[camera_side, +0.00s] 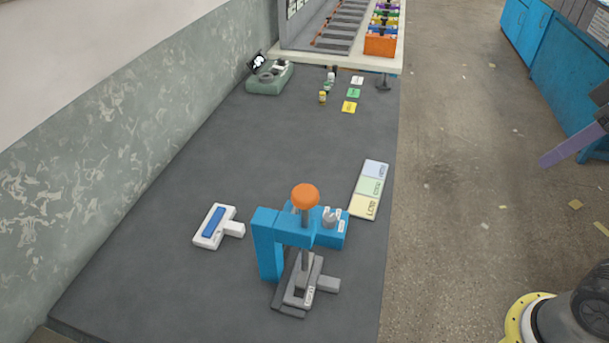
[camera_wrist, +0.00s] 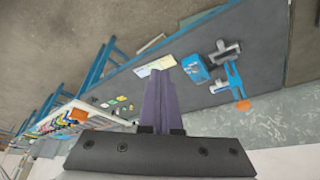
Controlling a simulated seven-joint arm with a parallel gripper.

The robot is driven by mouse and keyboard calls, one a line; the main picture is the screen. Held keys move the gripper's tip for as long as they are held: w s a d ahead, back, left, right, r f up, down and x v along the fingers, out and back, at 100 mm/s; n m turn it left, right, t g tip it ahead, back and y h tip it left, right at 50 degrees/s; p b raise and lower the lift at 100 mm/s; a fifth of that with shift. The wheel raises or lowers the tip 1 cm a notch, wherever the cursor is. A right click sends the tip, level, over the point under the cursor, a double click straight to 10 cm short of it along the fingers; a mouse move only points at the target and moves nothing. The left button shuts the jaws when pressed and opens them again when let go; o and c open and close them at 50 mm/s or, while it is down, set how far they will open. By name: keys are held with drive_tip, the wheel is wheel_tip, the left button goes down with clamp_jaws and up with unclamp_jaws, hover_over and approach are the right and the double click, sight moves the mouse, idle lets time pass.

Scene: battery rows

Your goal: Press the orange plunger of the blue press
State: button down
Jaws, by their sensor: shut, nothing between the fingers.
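The blue press (camera_side: 268,245) stands upright on the dark mat, toward the front in the side view. Its orange plunger (camera_side: 305,196) is a round knob on a grey shaft, raised above the blue arm. A grey base sits under the shaft. In the wrist view the press (camera_wrist: 235,80) is right of my fingers, turned over, with the orange plunger (camera_wrist: 243,106) at its lower end. My gripper (camera_side: 546,160) has purple fingers and is at the right edge of the side view, well apart from the press. In the wrist view my gripper (camera_wrist: 160,76) is shut and empty.
A blue box (camera_side: 330,238) with grey knobs stands beside the press. A label strip (camera_side: 369,190) lies behind it, and a white device (camera_side: 213,227) is to the left. A rack with coloured bins (camera_side: 380,45) stands at the far end. The mat's middle is clear.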

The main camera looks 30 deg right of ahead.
drive_tip(key=w+a+r+n+g, duration=0.3)
drive_tip(key=w+a+r+n, duration=0.2)
drive_tip(key=w+a+r, duration=0.75)
drive_tip(key=n+g, duration=0.2)
drive_tip(key=n, duration=0.1)
hover_over(305, 193)
wheel_tip(305, 193, down, 5)
wheel_tip(305, 193, down, 14)
drive_tip(key=shift+r, duration=0.1)
